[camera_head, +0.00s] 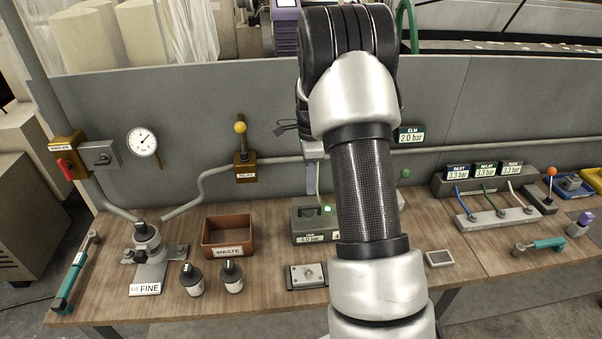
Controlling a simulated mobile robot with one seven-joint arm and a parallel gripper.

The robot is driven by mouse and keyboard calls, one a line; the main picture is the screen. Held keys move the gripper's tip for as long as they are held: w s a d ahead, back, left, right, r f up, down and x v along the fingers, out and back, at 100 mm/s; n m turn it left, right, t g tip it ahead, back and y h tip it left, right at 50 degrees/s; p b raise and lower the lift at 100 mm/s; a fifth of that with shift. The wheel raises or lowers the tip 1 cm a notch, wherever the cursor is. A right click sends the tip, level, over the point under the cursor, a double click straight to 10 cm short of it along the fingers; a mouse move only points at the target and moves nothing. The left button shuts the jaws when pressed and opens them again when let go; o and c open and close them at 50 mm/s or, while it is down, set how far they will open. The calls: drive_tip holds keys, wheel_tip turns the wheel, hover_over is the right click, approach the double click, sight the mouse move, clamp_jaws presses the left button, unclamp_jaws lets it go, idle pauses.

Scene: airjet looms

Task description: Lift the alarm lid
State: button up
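No part in view is legibly marked as an alarm lid. A dark grey-green box (303,226) with a handle on top, a lit green lamp (327,209) and a display reading about 4.0 bar stands at the middle of the bench. It may carry the lid, but I cannot tell. Its right side is hidden behind my arm. My gripper (317,180) hangs down above this box, apart from it as far as I can see. Most of it is hidden behind my arm, so its opening does not show.
On the wooden bench (110,275) are a brown WASTE bin (228,237), two dark bottles (192,280), a flat metal plate (306,276) and a FINE stand (147,243). Right are pressure displays (484,170) and a teal tool (538,245). A grey panel (210,100) rises behind.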

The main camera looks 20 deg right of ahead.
sight(308, 208)
drive_tip(key=shift+s+f+b, duration=0.1)
drive_tip(key=shift+f+b, duration=2.3)
drive_tip(key=shift+f, duration=1.6)
drive_tip(key=shift+c, duration=0.3)
clamp_jaws()
